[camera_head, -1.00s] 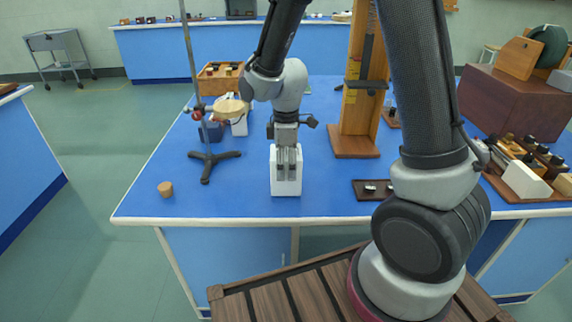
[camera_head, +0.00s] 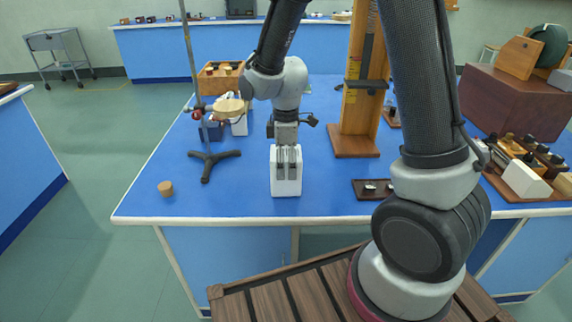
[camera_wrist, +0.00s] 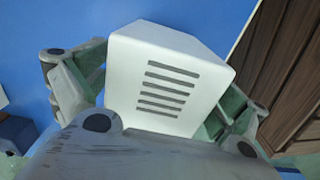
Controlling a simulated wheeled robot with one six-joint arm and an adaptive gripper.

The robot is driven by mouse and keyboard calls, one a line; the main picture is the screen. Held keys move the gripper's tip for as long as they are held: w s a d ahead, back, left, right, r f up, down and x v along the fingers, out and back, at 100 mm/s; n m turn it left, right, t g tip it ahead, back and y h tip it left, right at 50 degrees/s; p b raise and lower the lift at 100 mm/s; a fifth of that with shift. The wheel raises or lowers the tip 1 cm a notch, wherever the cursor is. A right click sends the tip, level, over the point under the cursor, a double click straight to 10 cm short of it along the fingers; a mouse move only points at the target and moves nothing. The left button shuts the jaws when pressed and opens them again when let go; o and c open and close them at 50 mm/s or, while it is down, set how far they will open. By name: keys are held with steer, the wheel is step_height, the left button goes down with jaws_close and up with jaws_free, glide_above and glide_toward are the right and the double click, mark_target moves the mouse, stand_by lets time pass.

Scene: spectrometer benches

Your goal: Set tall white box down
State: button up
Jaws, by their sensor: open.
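The tall white box (camera_head: 287,184) stands upright on the blue bench (camera_head: 240,200), near its front edge. In the wrist view the white box (camera_wrist: 165,85) shows a face with several dark slots. My gripper (camera_head: 287,160) points down over the box. Its fingers are on either side of the box in the wrist view (camera_wrist: 160,95). The jaws are open, and the fingers remain close around the box. The box's underside is hidden, but it appears to rest on the bench top.
A stand with a black tripod foot (camera_head: 212,160) and a cork (camera_head: 165,189) are to the left. A wooden upright stand (camera_head: 353,146) is behind right. A small dark tray (camera_head: 366,190) lies to the right. Bare bench lies between the cork and the box.

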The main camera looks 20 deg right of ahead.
step_height(320, 180, up, 11)
steer(key=shift+r, duration=0.3)
steer(key=shift+s+d+r, duration=0.15)
steer(key=shift+d+r, duration=0.15)
steer(key=s+d+r+m+t, duration=0.2)
steer(key=s+d+r+m, duration=0.3)
steer(key=s+d+m, duration=0.2)
steer(key=s+d+r+m+t, duration=0.2)
steer(key=s+d+r+m, duration=0.3)
steer(key=s, duration=0.6)
steer(key=shift+s+d+m, duration=0.35)
steer(key=shift+d+m, duration=0.8)
steer(key=shift+m, duration=0.05)
